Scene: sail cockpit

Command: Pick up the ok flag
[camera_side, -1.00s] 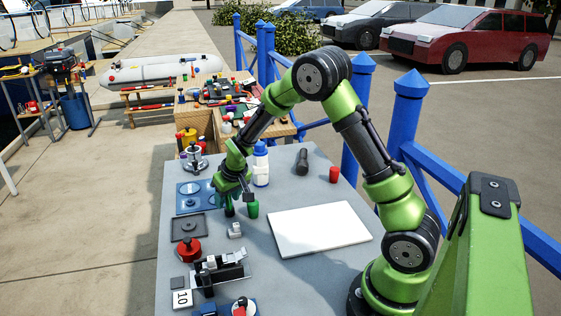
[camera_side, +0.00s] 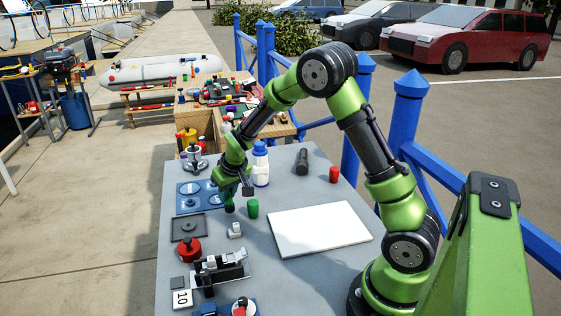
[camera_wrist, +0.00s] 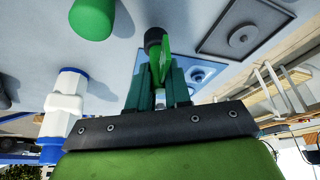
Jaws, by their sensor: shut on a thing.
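My gripper (camera_side: 229,203) points down over the table, just left of a green cylinder (camera_side: 253,208). In the wrist view its two dark green fingers (camera_wrist: 160,77) are shut on a thin bright green piece, which looks like the ok flag (camera_wrist: 166,58). A dark round end (camera_wrist: 153,37) shows beyond the fingertips; whether it belongs to the flag I cannot tell. In the side view the fingers mostly hide the flag. The green cylinder also shows in the wrist view (camera_wrist: 92,18), apart from the fingers.
A blue plate with round recesses (camera_side: 184,203) and a dark square tray (camera_side: 189,237) lie left of my gripper. A white-and-blue bottle (camera_side: 261,170) stands behind it. A small grey-white block (camera_side: 235,230) is in front; a white board (camera_side: 320,230) lies to the right.

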